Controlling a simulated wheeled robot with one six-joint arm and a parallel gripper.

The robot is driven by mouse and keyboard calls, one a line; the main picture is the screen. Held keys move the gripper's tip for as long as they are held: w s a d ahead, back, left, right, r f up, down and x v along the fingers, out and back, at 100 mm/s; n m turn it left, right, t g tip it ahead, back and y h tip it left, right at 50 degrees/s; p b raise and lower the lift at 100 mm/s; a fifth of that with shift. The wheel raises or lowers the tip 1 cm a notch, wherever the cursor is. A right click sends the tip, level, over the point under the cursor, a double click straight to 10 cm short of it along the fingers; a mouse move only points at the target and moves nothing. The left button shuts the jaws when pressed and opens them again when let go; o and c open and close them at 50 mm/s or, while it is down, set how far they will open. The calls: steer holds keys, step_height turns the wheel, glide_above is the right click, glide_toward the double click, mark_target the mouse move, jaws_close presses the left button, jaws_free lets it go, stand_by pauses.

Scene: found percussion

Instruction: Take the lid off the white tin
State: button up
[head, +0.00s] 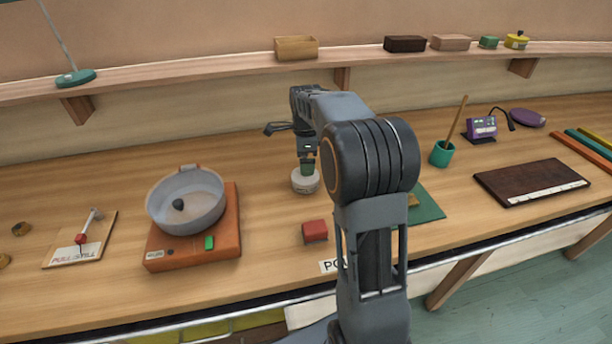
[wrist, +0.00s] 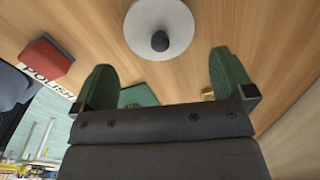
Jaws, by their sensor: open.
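The white tin (head: 305,184) stands upright on the wooden bench, just below my gripper. From above, its round white lid (wrist: 143,22) with a dark knob (wrist: 160,41) shows at the top of the wrist view, and it looks seated on the tin. My gripper (head: 307,165) points down over the tin in the head view, partly covering its top. In the wrist view, the green fingers of my gripper (wrist: 163,62) are wide apart with nothing between them. The lid lies beyond the fingertips in that picture, and I cannot tell the exact height gap.
Left of the tin, a grey pan (head: 187,211) sits on an orange burner (head: 165,254). A red block (head: 315,231) is close in front of the tin. A green mat (head: 430,208) lies to the right, partly behind my arm. A shelf (head: 210,65) runs behind.

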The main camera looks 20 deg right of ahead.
steer(key=shift+w+f, duration=0.1)
steer(key=shift+f, duration=2.65)
steer(key=shift+c, duration=0.2)
steer(key=c, duration=0.6)
steer(key=shift+o, duration=0.2)
steer(key=shift+r, duration=0.1)
